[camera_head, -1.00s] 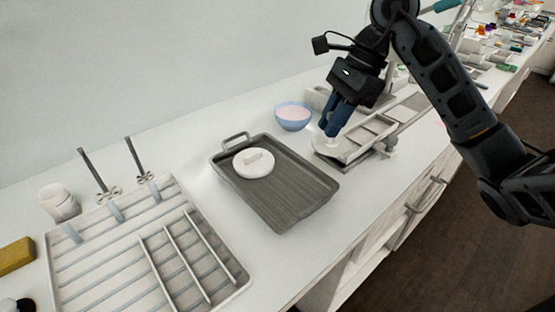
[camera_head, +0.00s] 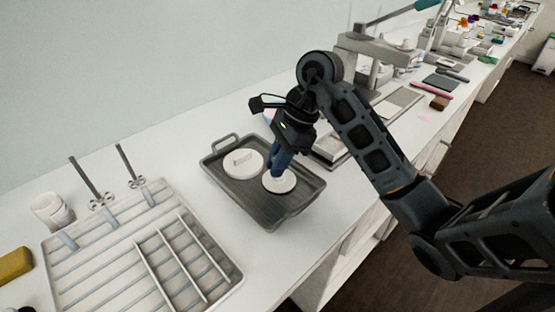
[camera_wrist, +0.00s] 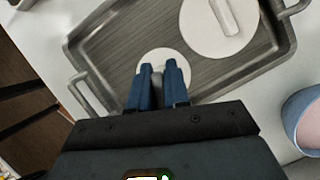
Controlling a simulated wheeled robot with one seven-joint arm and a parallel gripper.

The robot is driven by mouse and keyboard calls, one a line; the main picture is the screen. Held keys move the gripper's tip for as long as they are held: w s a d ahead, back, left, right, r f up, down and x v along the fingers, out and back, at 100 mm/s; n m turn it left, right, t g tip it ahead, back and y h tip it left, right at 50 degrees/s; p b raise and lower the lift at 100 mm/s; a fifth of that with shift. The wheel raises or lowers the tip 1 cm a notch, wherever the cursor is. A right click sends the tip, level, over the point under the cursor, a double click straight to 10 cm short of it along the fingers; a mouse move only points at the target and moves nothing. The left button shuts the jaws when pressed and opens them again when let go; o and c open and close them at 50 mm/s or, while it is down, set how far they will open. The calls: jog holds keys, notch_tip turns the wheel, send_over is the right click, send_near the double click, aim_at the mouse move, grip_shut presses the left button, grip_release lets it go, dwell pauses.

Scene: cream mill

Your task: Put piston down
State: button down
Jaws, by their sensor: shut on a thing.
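The piston (camera_head: 279,187) is a white round disc with a short stem, low in the dark grey tray (camera_head: 255,207). My gripper (camera_head: 279,172) points down above the disc, shut on the stem. In the wrist view, the piston (camera_wrist: 165,53) shows beyond my two blue fingers (camera_wrist: 158,70), and the stem stands between them. The disc looks upright and at or just above the tray floor; I cannot tell if it touches. The wrist view also shows the tray (camera_wrist: 110,60).
A larger white disc with a bar handle (camera_head: 243,162) lies in the tray, left of the piston. A white rack (camera_head: 110,262) stands left of the tray. A blue bowl (camera_wrist: 303,118) is close by in the wrist view. A lever press (camera_head: 375,50) stands farther back.

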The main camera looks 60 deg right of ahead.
jog(key=shift+f, duration=0.15)
jog(key=c, duration=1.1)
grip_release()
jog(key=shift+r, duration=0.3)
jog(key=v, duration=1.1)
jog(key=shift+r+b, duration=0.3)
jog(key=shift+r, duration=0.05)
